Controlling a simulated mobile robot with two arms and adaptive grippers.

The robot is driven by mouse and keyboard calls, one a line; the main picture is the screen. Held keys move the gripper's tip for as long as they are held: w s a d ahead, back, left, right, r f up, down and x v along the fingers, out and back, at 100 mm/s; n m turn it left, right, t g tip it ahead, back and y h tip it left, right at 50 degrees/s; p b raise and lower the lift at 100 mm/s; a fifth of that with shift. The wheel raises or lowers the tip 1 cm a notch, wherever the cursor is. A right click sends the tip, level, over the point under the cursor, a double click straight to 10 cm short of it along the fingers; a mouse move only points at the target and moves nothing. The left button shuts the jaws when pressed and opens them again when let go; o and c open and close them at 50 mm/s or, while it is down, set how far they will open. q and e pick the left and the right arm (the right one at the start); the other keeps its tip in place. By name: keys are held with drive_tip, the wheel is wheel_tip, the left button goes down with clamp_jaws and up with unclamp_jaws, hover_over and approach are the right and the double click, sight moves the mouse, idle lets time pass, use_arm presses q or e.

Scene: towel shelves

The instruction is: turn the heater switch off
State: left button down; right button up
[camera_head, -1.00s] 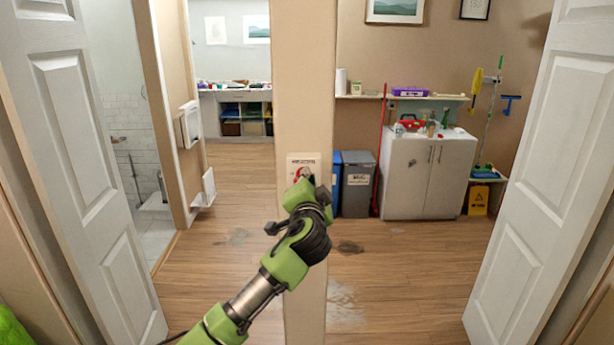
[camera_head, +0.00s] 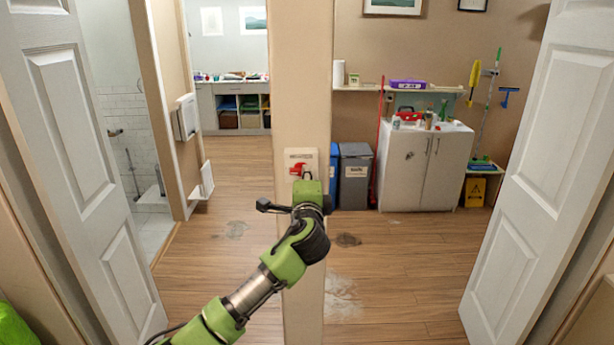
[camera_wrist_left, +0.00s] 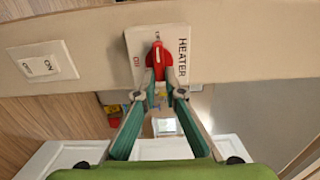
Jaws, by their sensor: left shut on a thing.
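The heater switch is a red knob (camera_head: 297,168) on a white plate (camera_head: 308,158), fixed to the narrow wall end between the two openings. My left gripper (camera_wrist_left: 160,93) is shut on the near end of the knob, with both fingertips close together there. In the head view my left gripper (camera_head: 308,177) is just below and right of the visible red part and hides some of the knob.
A second white switch plate (camera_wrist_left: 43,62) marked ON and OFF is left of the heater plate in the wrist view. White doors stand open at the left (camera_head: 75,130) and right (camera_head: 540,170). Bins and a white cabinet (camera_head: 428,165) stand behind the wall end.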

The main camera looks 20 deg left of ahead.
use_arm(q)
drive_tip(key=shift+f, duration=0.15)
drive_tip(key=c, duration=2.1)
unclamp_jaws()
drive_tip(key=shift+c, duration=0.2)
use_arm(e)
drive_tip(key=shift+d, duration=0.15)
use_arm(q)
drive_tip(key=shift+s, duration=0.1)
use_arm(e)
drive_tip(key=shift+d, duration=0.15)
use_arm(q)
drive_tip(key=v, duration=1.2)
use_arm(e)
drive_tip(key=shift+a, duration=0.2)
use_arm(q)
drive_tip(key=shift+d, duration=0.1)
